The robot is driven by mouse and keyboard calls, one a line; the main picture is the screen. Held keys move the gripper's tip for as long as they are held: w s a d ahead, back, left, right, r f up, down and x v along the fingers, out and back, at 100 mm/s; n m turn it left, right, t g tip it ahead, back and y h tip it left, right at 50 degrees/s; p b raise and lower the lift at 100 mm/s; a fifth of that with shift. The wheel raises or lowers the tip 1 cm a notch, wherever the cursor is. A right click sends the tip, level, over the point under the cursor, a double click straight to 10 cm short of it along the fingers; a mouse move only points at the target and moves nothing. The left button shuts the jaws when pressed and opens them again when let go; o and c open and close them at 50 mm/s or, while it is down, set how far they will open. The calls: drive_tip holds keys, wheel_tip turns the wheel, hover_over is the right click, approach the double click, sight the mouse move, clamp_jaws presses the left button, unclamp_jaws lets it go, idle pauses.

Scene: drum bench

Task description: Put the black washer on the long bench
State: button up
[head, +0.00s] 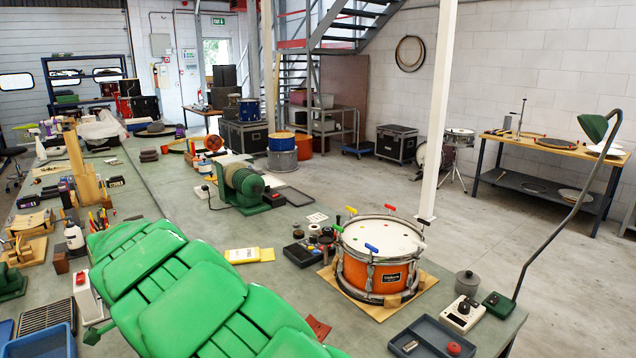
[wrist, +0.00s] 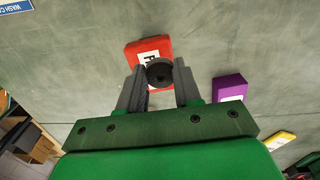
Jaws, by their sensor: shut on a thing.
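My gripper (wrist: 158,82) shows in the wrist view, its two grey fingers closed on the black washer (wrist: 159,72), a dark ring with a hole in its middle. The washer is held between the fingertips, above a grey-green top (wrist: 75,75). I cannot tell its exact height over that top. In the head view the long bench (head: 185,190) has a grey-green top and runs from the back left to the front right. My green arm covers much of the front of that view. The gripper and washer cannot be made out there.
In the wrist view a red box (wrist: 150,50) lies just behind the washer, with a purple box (wrist: 230,88) and yellow box (wrist: 280,140) to the right. In the head view a drum (head: 378,265), a green machine (head: 243,187) and a blue-grey tray (head: 425,345) stand on the bench.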

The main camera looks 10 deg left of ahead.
drive_tip(key=w+d+f+n, duration=0.1)
drive_tip(key=w+d, duration=0.4)
drive_tip(key=d, duration=0.7)
drive_tip(key=w+d+f+n, duration=0.1)
drive_tip(key=w+d, duration=0.5)
drive_tip(key=d, duration=0.6)
drive_tip(key=w+d+f+n, duration=0.1)
drive_tip(key=w+d+n, duration=0.2)
drive_tip(key=d, duration=0.9)
drive_tip(key=shift+w+f+n, duration=0.15)
drive_tip(key=shift+w, duration=0.65)
drive_tip(key=shift+w+f+n, duration=0.1)
drive_tip(key=shift+w+n, duration=0.05)
drive_tip(key=shift+w, duration=0.65)
drive_tip(key=shift+n, duration=0.4)
drive_tip(key=w+d, duration=0.1)
drive_tip(key=d, duration=0.2)
drive_tip(key=w+d, duration=0.1)
drive_tip(key=d, duration=0.3)
drive_tip(key=w+d+f, duration=0.1)
drive_tip(key=d, duration=0.2)
drive_tip(key=shift+d, duration=0.15)
drive_tip(key=shift+n, duration=0.5)
drive_tip(key=d, duration=0.7)
drive_tip(key=d+f, duration=0.1)
drive_tip(key=d, duration=0.3)
drive_tip(key=shift+w+d+f, duration=0.1)
drive_tip(key=shift+w+d, duration=0.05)
drive_tip(key=shift+w, duration=0.15)
